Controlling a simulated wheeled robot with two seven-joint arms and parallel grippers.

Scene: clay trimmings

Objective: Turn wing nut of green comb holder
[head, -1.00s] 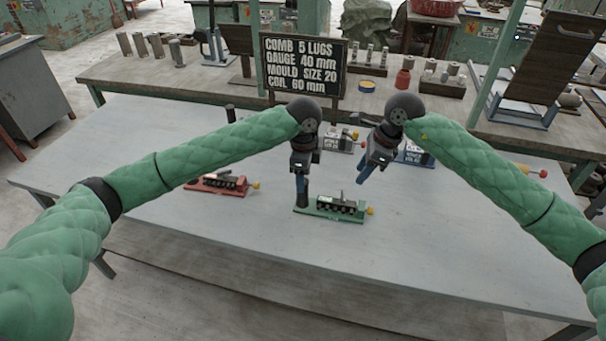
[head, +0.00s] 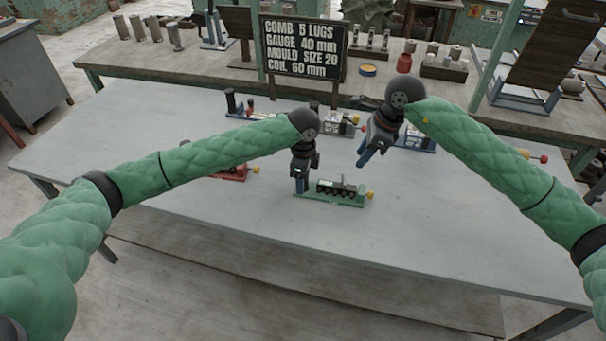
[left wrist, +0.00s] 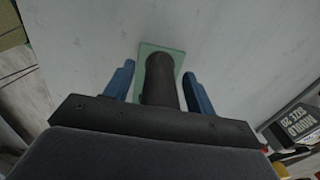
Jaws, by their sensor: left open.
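The green comb holder (head: 346,201) lies on the grey table, with a row of dark lugs and a yellow knob (head: 369,195) at its right end. A small upright piece (head: 343,181) stands on top; it is too small to tell if this is the wing nut. My left gripper (head: 301,187) is low at the holder's left end. In the left wrist view its blue fingers (left wrist: 159,82) are open on either side of a dark round post (left wrist: 160,78) on a green base (left wrist: 176,56). Contact cannot be told. My right gripper (head: 367,154) hangs behind the holder, its jaw unclear.
A red holder (head: 233,173) is partly hidden behind my left arm. More holders, one grey-white (head: 340,126), stand behind my grippers. A sign (head: 303,47) stands at the back. The table's front is clear.

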